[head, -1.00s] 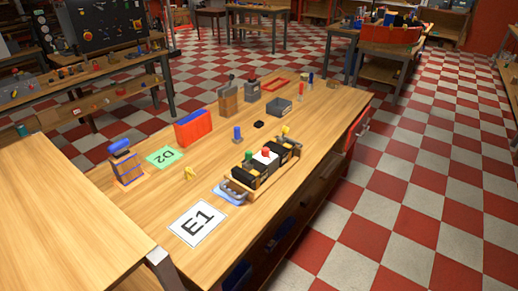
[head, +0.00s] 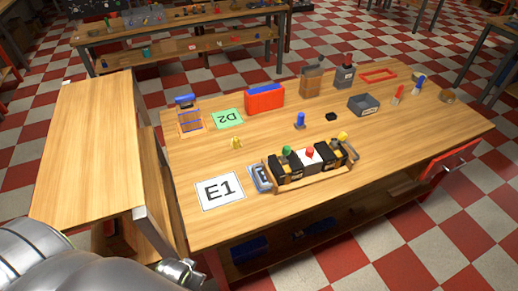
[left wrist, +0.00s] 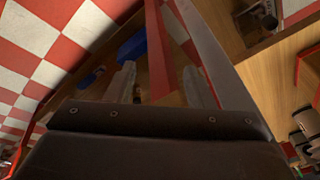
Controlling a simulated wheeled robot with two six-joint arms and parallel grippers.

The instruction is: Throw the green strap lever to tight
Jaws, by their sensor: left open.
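The green knob (head: 287,150) stands on a unit of black and white blocks in a wooden tray (head: 315,180) near the front edge of the bench. I cannot tell the lever's setting at this size. A red knob (head: 310,153) and a yellow knob (head: 342,136) stand to its right. In the left wrist view my left gripper (left wrist: 160,88) is open, its two pale fingers apart with nothing held between them. In the head view my left arm is at the bottom left, well apart from the tray. My right gripper is not in view.
An E1 card (head: 220,191) and a blue-grey piece (head: 260,178) lie left of the tray. A yellow piece (head: 236,142), a blue peg (head: 300,121) and a red-and-blue box (head: 263,98) stand behind. A lower side table (head: 95,150) adjoins the bench on the left.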

